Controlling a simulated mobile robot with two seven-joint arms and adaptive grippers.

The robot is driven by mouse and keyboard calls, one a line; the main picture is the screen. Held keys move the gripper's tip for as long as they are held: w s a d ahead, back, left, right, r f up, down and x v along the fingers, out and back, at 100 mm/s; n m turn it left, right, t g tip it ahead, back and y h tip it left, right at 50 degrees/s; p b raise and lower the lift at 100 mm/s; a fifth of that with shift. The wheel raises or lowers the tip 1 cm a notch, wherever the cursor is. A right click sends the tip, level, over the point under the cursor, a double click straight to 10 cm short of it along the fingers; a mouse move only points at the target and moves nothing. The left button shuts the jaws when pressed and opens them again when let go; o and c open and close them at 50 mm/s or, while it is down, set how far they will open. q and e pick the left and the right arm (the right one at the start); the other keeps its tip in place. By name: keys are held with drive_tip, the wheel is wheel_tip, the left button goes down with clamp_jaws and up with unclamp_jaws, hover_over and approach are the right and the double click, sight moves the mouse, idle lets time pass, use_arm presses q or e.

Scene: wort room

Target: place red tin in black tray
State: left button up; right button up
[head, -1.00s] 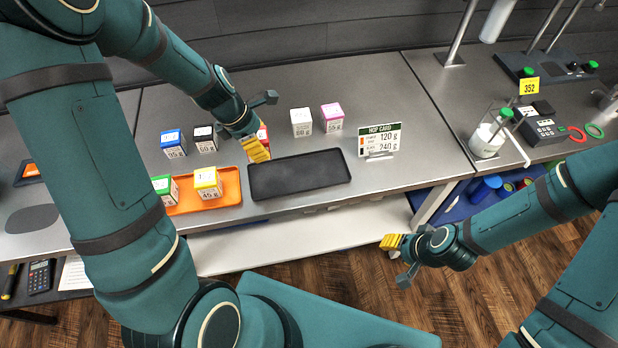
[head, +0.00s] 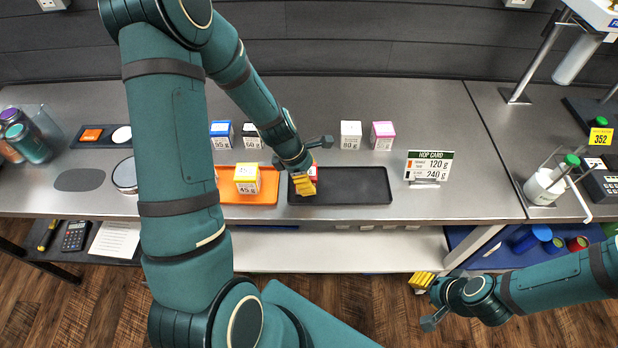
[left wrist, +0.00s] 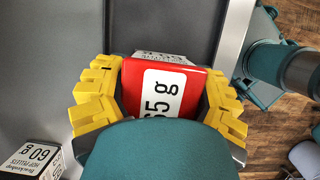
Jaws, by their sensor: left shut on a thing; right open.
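The red tin (head: 313,172) is mostly hidden behind my left gripper (head: 303,184) in the head view. In the left wrist view the red tin (left wrist: 147,88), with a white 65 g label, sits between the yellow fingers of my left gripper (left wrist: 160,106), which is shut on it. The gripper and tin are at the left end of the black tray (head: 355,184). Whether the tin touches the tray floor I cannot tell. The rest of the tray is empty. My right gripper (head: 422,282) is open and empty, low in front of the bench.
An orange tray (head: 270,187) holding a yellow tin (head: 247,179) lies just left of the black tray. Blue (head: 221,134), black (head: 252,136), white (head: 350,135) and pink (head: 383,136) tins stand behind. A hop card (head: 428,166) stands to the right.

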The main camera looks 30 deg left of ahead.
use_arm(q)
drive_tip(key=shift+f, duration=0.15)
drive_tip(key=o, duration=1.3)
drive_tip(key=shift+r, duration=0.35)
drive_tip(key=p+v, duration=0.2)
drive_tip(key=v, duration=0.9)
drive_tip(key=shift+s+a+r+p, duration=0.1)
drive_tip(key=shift+r+p, duration=0.2)
drive_tip(key=shift+p, duration=0.1)
